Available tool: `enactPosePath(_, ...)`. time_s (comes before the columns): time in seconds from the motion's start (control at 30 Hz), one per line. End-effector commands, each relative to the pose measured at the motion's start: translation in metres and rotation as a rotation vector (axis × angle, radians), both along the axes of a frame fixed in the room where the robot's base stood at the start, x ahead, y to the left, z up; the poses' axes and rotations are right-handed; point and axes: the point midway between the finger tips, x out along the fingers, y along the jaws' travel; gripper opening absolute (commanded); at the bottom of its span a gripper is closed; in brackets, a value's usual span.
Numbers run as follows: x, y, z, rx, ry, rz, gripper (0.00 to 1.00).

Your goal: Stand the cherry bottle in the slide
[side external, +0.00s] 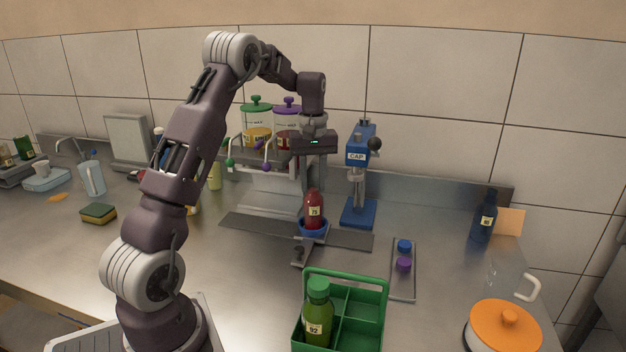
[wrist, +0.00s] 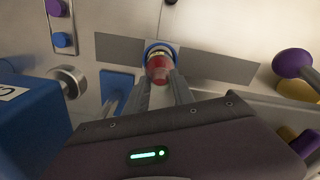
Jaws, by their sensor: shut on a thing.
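The cherry bottle (side external: 314,210) is dark red with a pale label and no cap that I can make out. It stands upright, its base inside the blue ring of the slide (side external: 313,232). In the wrist view the red bottle (wrist: 158,67) sits within the blue holder (wrist: 152,47). My gripper (side external: 314,187) is above the bottle, its fingers pointing down and shut on the bottle's upper part. In the wrist view my fingertips (wrist: 160,78) lie on either side of the bottle. Whether the base rests fully on the holder's floor is hidden by its rim.
The blue capping press (side external: 358,180) stands close right of my gripper. Dispensers with green and purple knobs (side external: 272,125) are behind. A tray with blue and purple caps (side external: 403,265) lies to the right. A green caddy (side external: 360,315) with a green bottle (side external: 318,318) stands in front.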

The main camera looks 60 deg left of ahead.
Motion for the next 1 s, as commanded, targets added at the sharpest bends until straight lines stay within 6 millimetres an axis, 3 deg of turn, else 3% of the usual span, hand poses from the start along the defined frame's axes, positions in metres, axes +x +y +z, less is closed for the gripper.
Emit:
enactPosePath(0.3,0.000,0.000,-0.005,0.000,-0.001,0.000,0.00)
enactPosePath(0.33,0.000,0.000,-0.005,0.001,-0.001,0.000,0.32)
enactPosePath(0.47,0.000,0.000,-0.005,0.001,-0.001,0.000,0.55)
enactPosePath(0.77,0.000,0.000,-0.003,0.000,0.000,0.000,0.55)
enactPosePath(1.0,0.001,0.001,0.033,0.003,-0.002,0.000,0.55)
